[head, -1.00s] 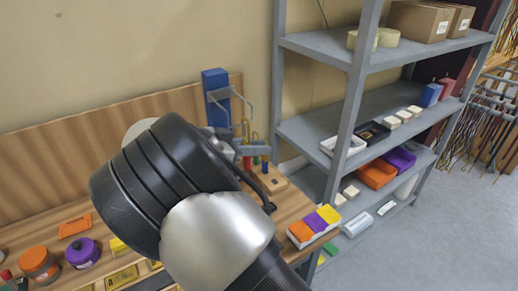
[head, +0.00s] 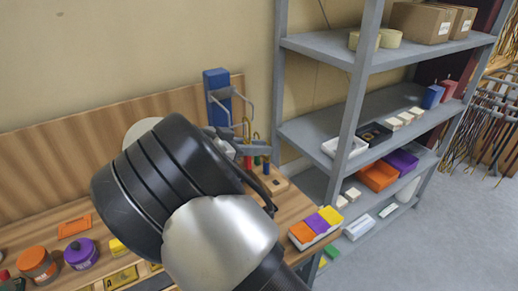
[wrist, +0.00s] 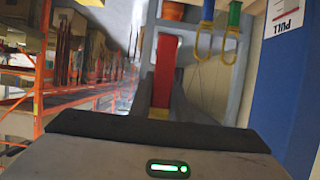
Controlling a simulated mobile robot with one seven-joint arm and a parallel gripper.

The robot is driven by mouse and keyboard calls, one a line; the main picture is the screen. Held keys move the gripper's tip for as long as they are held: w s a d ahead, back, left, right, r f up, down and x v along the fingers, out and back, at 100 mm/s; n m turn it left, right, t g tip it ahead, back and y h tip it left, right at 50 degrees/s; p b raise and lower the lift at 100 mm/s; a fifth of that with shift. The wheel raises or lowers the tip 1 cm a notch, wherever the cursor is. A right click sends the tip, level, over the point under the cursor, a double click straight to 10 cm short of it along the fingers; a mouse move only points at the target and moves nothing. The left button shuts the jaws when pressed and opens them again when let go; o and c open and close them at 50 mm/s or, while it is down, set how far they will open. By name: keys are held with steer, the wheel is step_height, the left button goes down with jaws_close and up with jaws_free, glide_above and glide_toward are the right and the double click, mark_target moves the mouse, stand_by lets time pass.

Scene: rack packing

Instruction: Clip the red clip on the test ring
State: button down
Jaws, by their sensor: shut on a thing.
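The red clip (wrist: 164,66) is upright in the picture between the grey fingers of my gripper (wrist: 164,98) in the wrist view. My gripper is shut on it. In the head view the gripper (head: 256,147) is partly hidden behind my arm, near the blue test post (head: 216,92) with its grey metal hooks. The blue post fills the right of the wrist view, with a PULL label. A blue clip (wrist: 208,10) and a green clip (wrist: 234,14) with yellow loops show to the right of the red clip. I cannot make out whether the red clip touches the test ring.
A wooden block (head: 275,181) stands on the bench below the gripper. A tray of orange, purple and yellow blocks (head: 316,226) is at the bench's right end. A grey shelf rack (head: 352,110) stands to the right. Jars and small boxes lie at the left.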

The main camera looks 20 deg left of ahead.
steer(key=shift+w+a+b, duration=0.9)
steer(key=shift+a, duration=0.1)
stand_by(1.8)
steer(key=shift+a+f+b, duration=0.1)
steer(key=shift+f+b, duration=0.7)
steer(key=shift+b, duration=0.25)
steer(key=shift+f+b, duration=0.25)
steer(key=shift+b, duration=0.55)
stand_by(0.7)
stand_by(0.4)
